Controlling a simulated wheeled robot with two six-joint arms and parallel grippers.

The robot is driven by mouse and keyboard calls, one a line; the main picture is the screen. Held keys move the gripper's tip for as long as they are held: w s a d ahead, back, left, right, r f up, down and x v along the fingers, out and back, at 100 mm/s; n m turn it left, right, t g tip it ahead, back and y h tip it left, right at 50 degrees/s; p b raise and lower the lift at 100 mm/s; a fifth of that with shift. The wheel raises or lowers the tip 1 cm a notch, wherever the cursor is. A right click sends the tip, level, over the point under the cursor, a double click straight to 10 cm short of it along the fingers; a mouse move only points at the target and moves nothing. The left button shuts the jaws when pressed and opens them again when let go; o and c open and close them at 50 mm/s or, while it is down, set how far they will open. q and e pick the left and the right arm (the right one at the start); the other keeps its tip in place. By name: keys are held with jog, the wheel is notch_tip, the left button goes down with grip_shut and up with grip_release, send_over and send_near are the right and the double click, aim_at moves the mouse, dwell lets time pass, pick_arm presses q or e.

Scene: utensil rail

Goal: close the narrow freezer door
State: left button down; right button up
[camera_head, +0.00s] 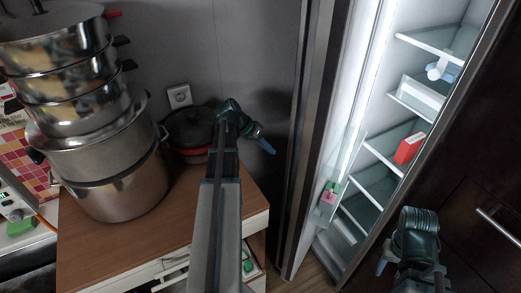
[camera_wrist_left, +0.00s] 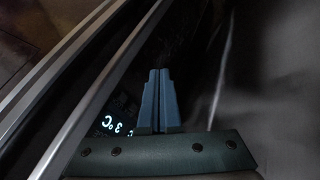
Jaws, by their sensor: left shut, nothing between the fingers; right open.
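The narrow freezer door (camera_head: 312,140) stands open in the head view, seen nearly edge-on, to the left of the lit compartment (camera_head: 375,165). My left gripper (camera_head: 266,146) is shut and empty, to the left of the door on its outer side. In the left wrist view its fingers (camera_wrist_left: 160,100) are pressed together, beside a dark panel with a lit temperature display (camera_wrist_left: 118,125) and silver edge strips (camera_wrist_left: 85,90). I cannot tell whether the fingertips touch the door. My right gripper (camera_head: 383,266) is open at the lower right, in front of the cabinet; its fingers are partly hidden.
Glass shelves inside hold a red box (camera_head: 408,148) and other items; a pink and green item (camera_head: 329,192) sits in the door's shelf. Stacked steel pots (camera_head: 110,170) and a dark pot (camera_head: 190,130) stand on the wooden counter (camera_head: 155,225) at left. Dark cabinet fronts (camera_head: 480,190) stand at right.

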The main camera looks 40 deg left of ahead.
pick_arm(q)
jog(key=d, duration=0.1)
jog(key=d+f, duration=0.1)
jog(key=d, duration=0.1)
jog(key=w+d, duration=0.1)
jog(key=shift+w+d+f, duration=0.1)
jog(key=shift+d+f, duration=0.05)
jog(key=shift+d, duration=0.2)
pick_arm(e)
jog(key=shift+f, duration=0.65)
